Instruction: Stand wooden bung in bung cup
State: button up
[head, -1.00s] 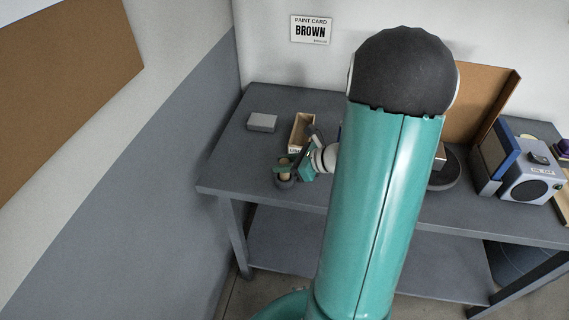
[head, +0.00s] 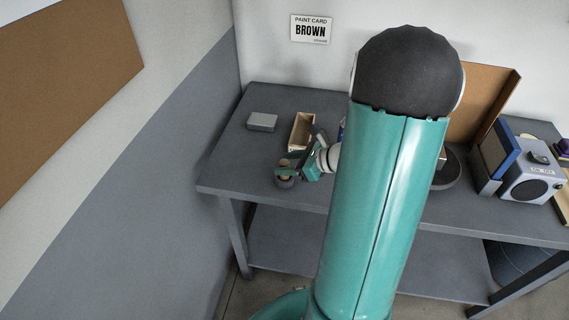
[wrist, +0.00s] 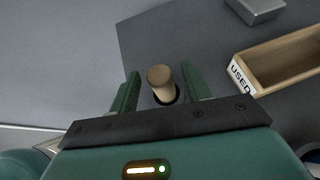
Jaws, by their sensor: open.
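The wooden bung (wrist: 160,76) is a pale tan cylinder. In the wrist view it stands roughly upright in the dark bung cup (wrist: 172,98), whose rim shows around its lower part. In the head view the dark cup (head: 285,183) is near the table's left front, with the bung (head: 284,162) partly hidden by my fingers. My gripper (wrist: 160,72) is open, one green finger on each side of the bung. Gaps show between the bung and both fingers. My gripper (head: 287,172) is at the cup in the head view. The bung's bottom is hidden inside the cup.
A wooden tray marked USED (wrist: 241,76) lies right of the cup in the wrist view. A grey box (head: 262,122) sits farther back on the grey table (head: 228,165). My arm hides the table's middle. A speaker-like device (head: 532,180) stands at the right.

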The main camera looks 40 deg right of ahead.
jog(key=v, duration=1.1)
jog(key=s+a+r+n+g+h, duration=0.1)
jog(key=a+r+n, duration=0.3)
jog(key=a+n, duration=0.4)
jog(key=s+a+r+n+g+h, duration=0.2)
jog(key=a+r+n+h, duration=0.1)
jog(key=a+n, duration=0.6)
jog(key=s+a+r+n+g+h, duration=0.1)
jog(key=s+a+r+n+h, duration=0.1)
jog(key=a+r+n, duration=0.3)
jog(key=a+n, duration=0.4)
jog(key=n, duration=0.4)
jog(key=shift+a+g, duration=0.2)
jog(key=shift+g, duration=0.2)
